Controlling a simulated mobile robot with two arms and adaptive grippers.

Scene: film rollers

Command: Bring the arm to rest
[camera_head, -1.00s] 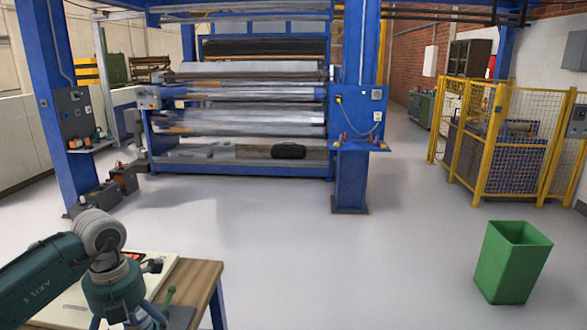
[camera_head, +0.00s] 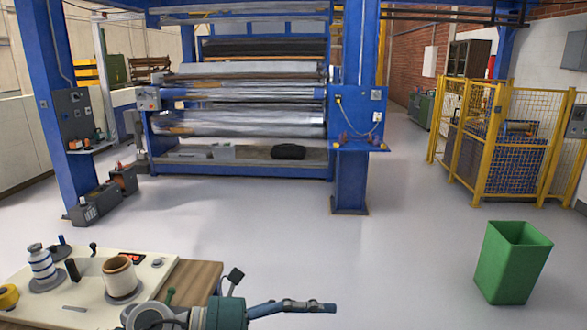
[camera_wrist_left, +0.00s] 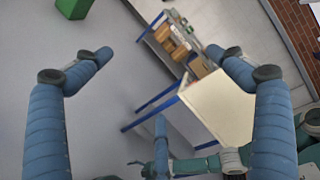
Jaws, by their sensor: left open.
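My left arm comes in along the bottom edge of the head view. Its gripper (camera_head: 300,306) is over the floor at the right of the workbench, seen side-on. In the left wrist view the two blue fingers of my left gripper (camera_wrist_left: 160,62) stand wide apart, with nothing between them. A teal link and a blue finger-like part at the bottom of the wrist view look like my right gripper (camera_wrist_left: 160,130). Whether it is open or shut does not show. It is not in the head view.
A workbench (camera_head: 190,280) at lower left carries a pale panel (camera_head: 75,290) with a striped spool (camera_head: 42,268) and a brown-and-white roller (camera_head: 118,279). A green bin (camera_head: 512,265) stands at right. A roller machine (camera_head: 240,110) stands behind. The floor between is clear.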

